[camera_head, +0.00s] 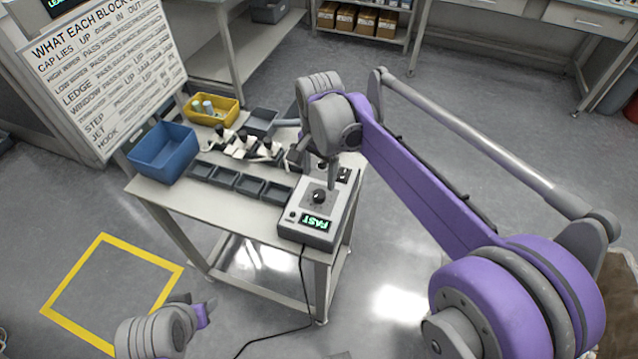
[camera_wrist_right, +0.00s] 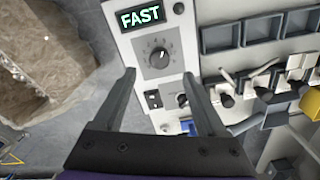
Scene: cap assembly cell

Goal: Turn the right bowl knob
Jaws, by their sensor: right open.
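A grey control box (camera_head: 300,222) stands on the table's front right corner, with a lit green display reading FAST (camera_head: 317,222). Its black round knob (camera_head: 319,196) sits behind the display; in the right wrist view the knob (camera_wrist_right: 158,57) sits on a dial plate with marks around it. My right gripper (camera_head: 325,172) is above the back of the box, pointing down. In the wrist view its fingers (camera_wrist_right: 159,76) are apart and empty, with the knob beyond the tips, roughly centred between them. My left gripper (camera_head: 203,312) is low at the left, away from the table; its fingers are unclear.
Dark square trays (camera_head: 236,182) line the table left of the box. Behind them are white blocks with black knobs (camera_head: 243,142), a blue bin (camera_head: 162,152) and a yellow bin (camera_head: 228,103). A small switch (camera_wrist_right: 153,98) is near the knob. A cable runs to the floor.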

